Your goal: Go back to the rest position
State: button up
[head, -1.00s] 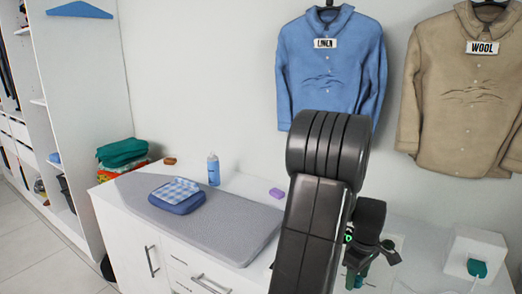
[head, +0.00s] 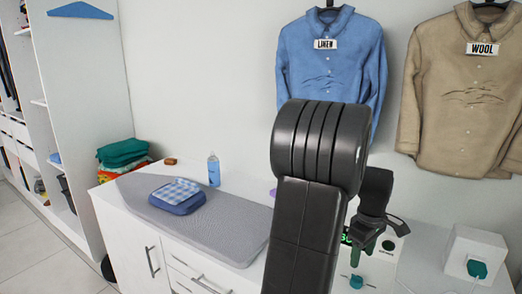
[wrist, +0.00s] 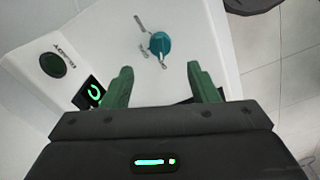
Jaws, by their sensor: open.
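My gripper (head: 362,246) hangs at the right of the head view, above the white counter, partly behind my own arm. In the wrist view, its two green fingers (wrist: 160,84) stand apart with nothing between them. Past the fingertips lies a white device (wrist: 190,30) with a teal knob (wrist: 159,43), a lit green display (wrist: 90,92) and a dark round button (wrist: 53,65). The fingers look apart from the knob. In the head view the device (head: 384,275) shows just below and behind the gripper, partly hidden by my arm.
A grey ironing pad (head: 225,225) with a folded blue checked cloth (head: 177,196) lies left of my arm. A spray bottle (head: 213,170) stands behind it. A white box (head: 476,250) is at the right. Blue (head: 330,60) and tan (head: 465,90) shirts hang on the wall.

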aim_at(358, 276)
notch_tip(358, 276, up, 6)
notch_tip(358, 276, down, 14)
jog(key=shift+f, duration=0.25)
jog(key=shift+f+m, duration=0.15)
jog(key=shift+m, duration=0.15)
jog(key=m, duration=0.5)
jog(key=shift+b, duration=0.35)
jog(key=m, duration=0.5)
jog(key=shift+m, duration=0.4)
jog(key=m+b, duration=0.1)
jog(key=m, duration=0.4)
jog(key=shift+m, duration=0.3)
jog(key=m+b, duration=0.1)
jog(key=m, duration=0.3)
jog(key=shift+m, duration=0.4)
